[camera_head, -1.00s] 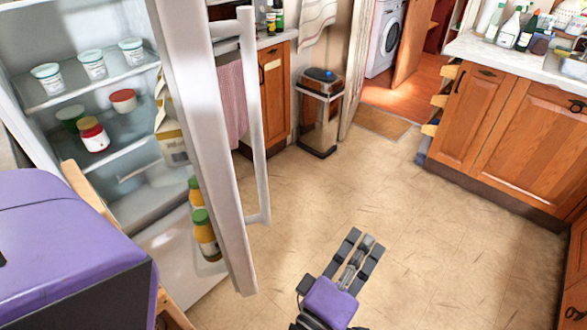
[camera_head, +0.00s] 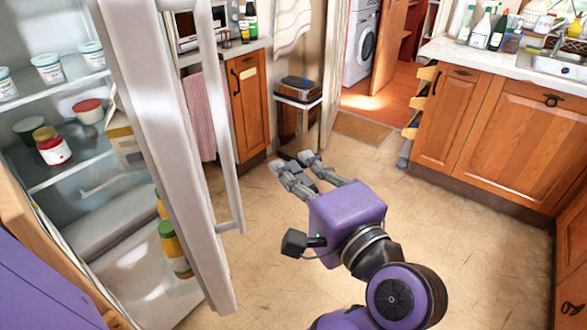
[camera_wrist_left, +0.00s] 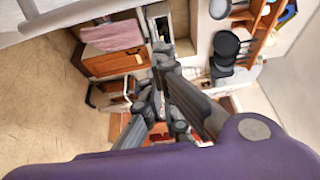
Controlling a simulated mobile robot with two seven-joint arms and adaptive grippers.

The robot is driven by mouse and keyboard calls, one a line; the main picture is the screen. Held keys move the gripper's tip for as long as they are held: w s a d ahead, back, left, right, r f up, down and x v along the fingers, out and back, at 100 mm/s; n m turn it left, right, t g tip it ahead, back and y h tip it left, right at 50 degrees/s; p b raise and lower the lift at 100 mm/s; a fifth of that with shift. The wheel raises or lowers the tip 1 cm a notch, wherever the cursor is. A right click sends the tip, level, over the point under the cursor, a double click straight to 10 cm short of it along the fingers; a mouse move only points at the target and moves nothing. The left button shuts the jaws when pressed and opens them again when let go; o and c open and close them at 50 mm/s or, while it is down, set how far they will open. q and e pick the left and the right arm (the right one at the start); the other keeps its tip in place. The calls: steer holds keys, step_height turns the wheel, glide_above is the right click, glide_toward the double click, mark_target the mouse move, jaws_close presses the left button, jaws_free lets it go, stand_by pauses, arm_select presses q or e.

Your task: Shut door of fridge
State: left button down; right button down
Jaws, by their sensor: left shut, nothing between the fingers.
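The white fridge (camera_head: 12,128) stands at the left in the head view. Its door (camera_head: 165,120) is open, with the shelves inside exposed. A long vertical handle (camera_head: 228,130) runs along the door's outer side. Part of what looks like this handle shows at the top left of the left wrist view (camera_wrist_left: 75,14). My left gripper (camera_head: 292,166) is shut and empty. It is in the air over the floor, to the right of the handle and apart from it, with its fingers pointing away from me. My right gripper is not in view.
Jars stand on the fridge shelves, and bottles (camera_head: 173,250) sit in the door. A bin (camera_head: 298,105) stands beyond my left gripper. Wooden cabinets (camera_head: 455,125) line the right. The floor (camera_head: 280,270) around the door is clear. A wooden edge (camera_head: 30,240) is at lower left.

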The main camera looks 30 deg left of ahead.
arm_select(q)
steer(key=a+p, duration=0.3)
steer(key=a, duration=0.4)
steer(key=shift+s+d, duration=0.1)
